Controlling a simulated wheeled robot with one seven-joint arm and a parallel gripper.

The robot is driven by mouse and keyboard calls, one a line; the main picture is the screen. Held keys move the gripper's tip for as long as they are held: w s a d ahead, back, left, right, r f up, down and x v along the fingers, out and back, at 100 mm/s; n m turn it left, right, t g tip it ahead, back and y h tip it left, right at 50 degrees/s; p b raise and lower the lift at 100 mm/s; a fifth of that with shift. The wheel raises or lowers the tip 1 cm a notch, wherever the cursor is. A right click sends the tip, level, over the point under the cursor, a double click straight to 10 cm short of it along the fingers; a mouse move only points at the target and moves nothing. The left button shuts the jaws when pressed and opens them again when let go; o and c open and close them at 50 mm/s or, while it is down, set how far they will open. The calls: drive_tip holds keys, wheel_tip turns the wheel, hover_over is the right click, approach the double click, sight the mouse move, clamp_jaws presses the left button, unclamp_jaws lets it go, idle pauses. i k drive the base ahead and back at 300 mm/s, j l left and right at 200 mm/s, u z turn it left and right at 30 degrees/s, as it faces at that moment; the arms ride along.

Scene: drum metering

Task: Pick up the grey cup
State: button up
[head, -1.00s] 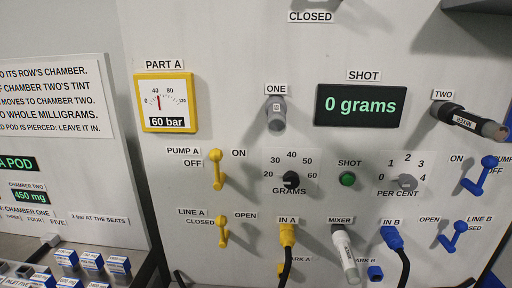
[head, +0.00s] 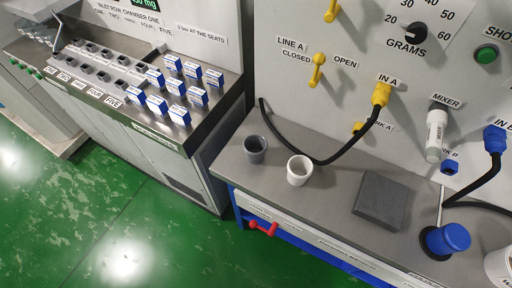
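The grey cup (head: 255,149) stands upright on the left part of the grey bench top (head: 323,198), near its left end. It looks empty, with its dark inside showing from above. A white cup (head: 299,170) stands just to its right, with a small gap between them. The black hose passes behind both cups. My gripper is not in the head view.
A dark grey block (head: 381,200) lies on the bench right of the cups. A blue-capped item (head: 446,241) stands farther right. A black hose (head: 322,161) runs from the yellow IN A plug (head: 381,94). A red handle (head: 263,228) sticks out below the front edge.

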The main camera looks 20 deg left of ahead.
sight(254, 146)
drive_tip(key=i+l+u, duration=0.1)
drive_tip(key=u, duration=0.65)
